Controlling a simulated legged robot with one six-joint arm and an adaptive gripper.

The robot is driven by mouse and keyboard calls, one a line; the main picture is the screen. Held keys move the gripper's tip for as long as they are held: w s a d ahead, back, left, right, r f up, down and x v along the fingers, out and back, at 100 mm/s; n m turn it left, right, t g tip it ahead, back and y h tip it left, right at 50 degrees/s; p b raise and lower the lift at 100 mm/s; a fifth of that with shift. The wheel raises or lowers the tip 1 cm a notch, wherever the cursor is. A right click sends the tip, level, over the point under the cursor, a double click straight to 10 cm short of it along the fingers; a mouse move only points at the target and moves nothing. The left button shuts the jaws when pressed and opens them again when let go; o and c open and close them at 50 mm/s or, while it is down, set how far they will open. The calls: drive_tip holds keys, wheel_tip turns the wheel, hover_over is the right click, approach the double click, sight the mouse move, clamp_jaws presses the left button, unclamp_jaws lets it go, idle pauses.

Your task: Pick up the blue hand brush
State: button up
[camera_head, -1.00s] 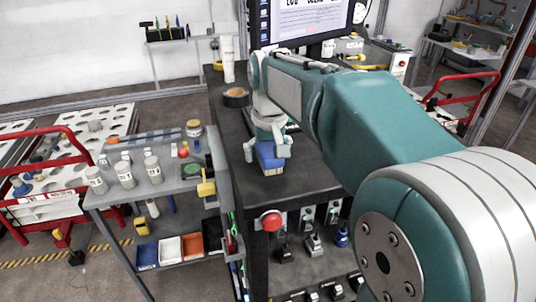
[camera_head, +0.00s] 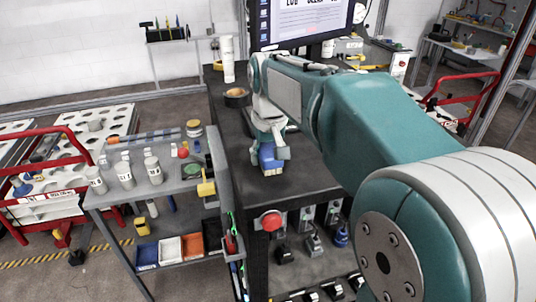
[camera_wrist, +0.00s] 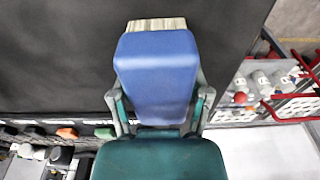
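The blue hand brush (camera_head: 268,160) is on the dark bench top, its pale bristles low at the bench surface. It also shows in the wrist view (camera_wrist: 158,75), with its bristles at the top of the picture. My gripper (camera_head: 269,150) reaches down over the brush. In the wrist view, my gripper's fingers (camera_wrist: 158,90) lie along both sides of the blue body and appear to press on it. The near end of the brush is hidden by my gripper's teal body. I cannot tell any gap between brush and bench.
A dark round dish (camera_head: 236,97) and a white cylinder (camera_head: 228,60) stand behind on the bench. A monitor (camera_head: 300,22) is at the back. A grey cart (camera_head: 160,190) with several white bottles is at the left. The bench top around the brush is mostly clear.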

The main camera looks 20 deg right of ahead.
sight(267, 145)
drive_tip(key=shift+f, duration=0.1)
drive_tip(key=shift+c, duration=0.5)
drive_tip(key=shift+r, duration=0.25)
wheel_tip(267, 145, up, 3)
drive_tip(key=shift+f, duration=0.15)
drive_tip(key=s+r, duration=0.1)
drive_tip(key=r, duration=0.1)
drive_tip(key=s+r, duration=0.3)
drive_tip(key=r, duration=0.1)
drive_tip(key=shift+s, duration=0.25)
drive_tip(key=s+r, duration=0.4)
drive_tip(key=s, duration=0.5)
drive_tip(key=shift+s+r, duration=0.2)
drive_tip(key=shift+s, duration=0.1)
